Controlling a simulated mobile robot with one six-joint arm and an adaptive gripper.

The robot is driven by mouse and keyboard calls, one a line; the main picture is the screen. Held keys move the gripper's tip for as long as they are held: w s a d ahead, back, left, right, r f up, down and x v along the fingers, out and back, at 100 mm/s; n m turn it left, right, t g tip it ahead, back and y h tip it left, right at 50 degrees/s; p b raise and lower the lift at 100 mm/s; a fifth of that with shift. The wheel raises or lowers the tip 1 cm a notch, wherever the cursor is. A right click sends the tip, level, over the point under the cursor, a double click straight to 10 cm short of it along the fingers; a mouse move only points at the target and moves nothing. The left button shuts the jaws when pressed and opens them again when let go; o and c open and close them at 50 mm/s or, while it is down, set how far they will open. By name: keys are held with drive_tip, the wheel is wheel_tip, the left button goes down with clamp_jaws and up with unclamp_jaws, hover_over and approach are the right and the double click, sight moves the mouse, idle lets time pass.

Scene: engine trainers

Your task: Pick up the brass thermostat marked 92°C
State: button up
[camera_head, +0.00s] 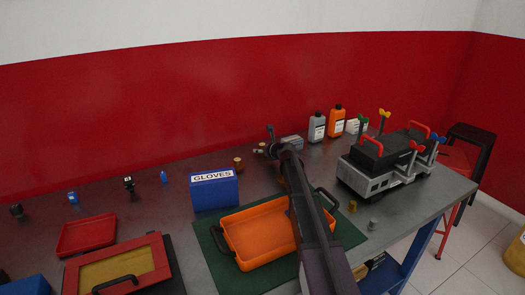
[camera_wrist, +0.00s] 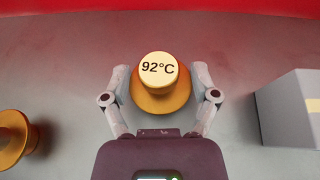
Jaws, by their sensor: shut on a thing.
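The brass thermostat marked 92°C (camera_wrist: 158,72) stands upright between the two fingers of my gripper (camera_wrist: 160,95) in the wrist view. Its label faces the camera and its wider flange shows below the top. My gripper is shut on it, one finger on each side. In the head view my arm reaches over the orange tray to the back of the bench, where my gripper (camera_head: 272,148) is small and partly hidden by my arm.
A grey box (camera_wrist: 290,108) stands close on the right in the wrist view. The blue gloves box (camera_head: 214,190), the orange tray (camera_head: 232,262) and the engine model (camera_head: 385,165) stand on the bench. Grey and orange bottles (camera_head: 336,122) stand at the back.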

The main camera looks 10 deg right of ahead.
sight(262, 144)
drive_tip(key=shift+r, duration=0.1)
wheel_tip(262, 144, up, 10)
drive_tip(key=p, duration=1)
idle(0.7)
